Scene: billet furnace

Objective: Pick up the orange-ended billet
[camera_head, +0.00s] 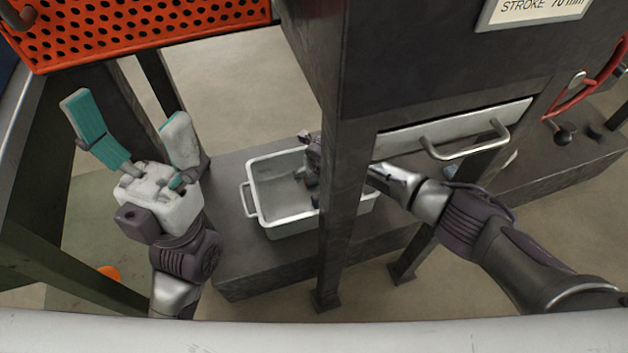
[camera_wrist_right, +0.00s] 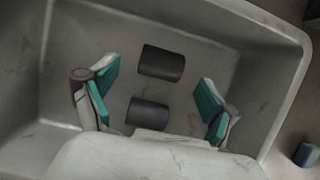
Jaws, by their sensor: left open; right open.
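Two dark cylindrical billets lie in the grey bin (camera_wrist_right: 265,85) in the right wrist view: an upper one (camera_wrist_right: 161,63) and a lower one (camera_wrist_right: 147,112). No orange end shows on either. My right gripper (camera_wrist_right: 157,86) is open over the bin, its teal-padded fingers on either side of the billets and apart from them. In the head view the bin (camera_head: 251,203) stands low behind a dark post, which hides most of my right gripper. My left gripper (camera_head: 130,117) is open and empty, left of the bin.
The dark post (camera_head: 345,150) crosses in front of the bin. A drawer with a handle (camera_head: 465,145) is to its right. An orange perforated panel (camera_head: 150,30) hangs at upper left. A small blue-grey piece (camera_wrist_right: 306,155) lies outside the bin. An orange item (camera_head: 108,272) shows at lower left.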

